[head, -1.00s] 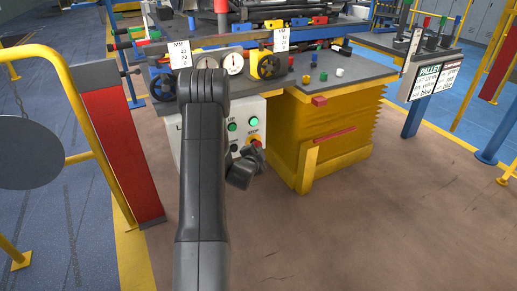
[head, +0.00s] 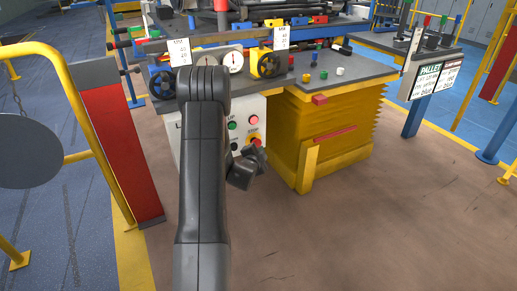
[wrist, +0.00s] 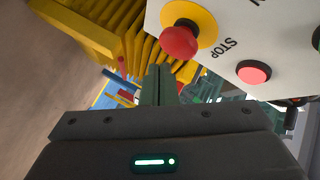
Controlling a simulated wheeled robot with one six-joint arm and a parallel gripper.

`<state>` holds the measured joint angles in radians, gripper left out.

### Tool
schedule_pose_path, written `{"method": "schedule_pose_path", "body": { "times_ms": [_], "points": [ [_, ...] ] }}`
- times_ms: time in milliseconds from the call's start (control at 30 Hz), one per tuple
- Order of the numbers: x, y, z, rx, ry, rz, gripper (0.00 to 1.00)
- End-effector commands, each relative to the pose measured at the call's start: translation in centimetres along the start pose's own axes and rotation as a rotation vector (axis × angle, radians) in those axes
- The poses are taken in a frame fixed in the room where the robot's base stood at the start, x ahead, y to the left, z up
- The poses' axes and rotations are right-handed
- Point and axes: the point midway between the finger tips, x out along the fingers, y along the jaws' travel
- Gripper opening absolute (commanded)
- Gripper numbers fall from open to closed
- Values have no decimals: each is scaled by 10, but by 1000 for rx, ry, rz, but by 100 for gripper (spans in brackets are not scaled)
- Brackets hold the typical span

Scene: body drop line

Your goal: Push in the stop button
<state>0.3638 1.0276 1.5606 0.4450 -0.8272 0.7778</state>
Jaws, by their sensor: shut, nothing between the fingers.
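The stop button is a red mushroom head on a yellow disc. In the head view the stop button (head: 255,141) sits on the white control panel (head: 266,103), partly covered by my gripper (head: 258,153). In the wrist view the stop button (wrist: 180,40) shows large near the top, with the word STOP beside it. My gripper (wrist: 158,72) is shut and empty, its fingertips just below the button in that picture. I cannot tell whether they touch it. A round red lamp (wrist: 254,72) is on the same panel, also in the head view (head: 253,120).
A green button (head: 232,125) is also on the panel. A yellow ribbed housing (head: 330,125) stands right of it. A red post (head: 118,150) and yellow rail (head: 85,110) are at left. The brown floor at front right is clear.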

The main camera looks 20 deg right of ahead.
Motion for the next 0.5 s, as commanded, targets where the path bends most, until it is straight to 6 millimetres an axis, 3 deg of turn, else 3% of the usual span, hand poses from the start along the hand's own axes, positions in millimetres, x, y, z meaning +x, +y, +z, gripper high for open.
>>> {"method": "schedule_pose_path", "body": {
  "times_ms": [500],
  "points": [
    [-7,7,-5,1,1,1,0]
  ]
}}
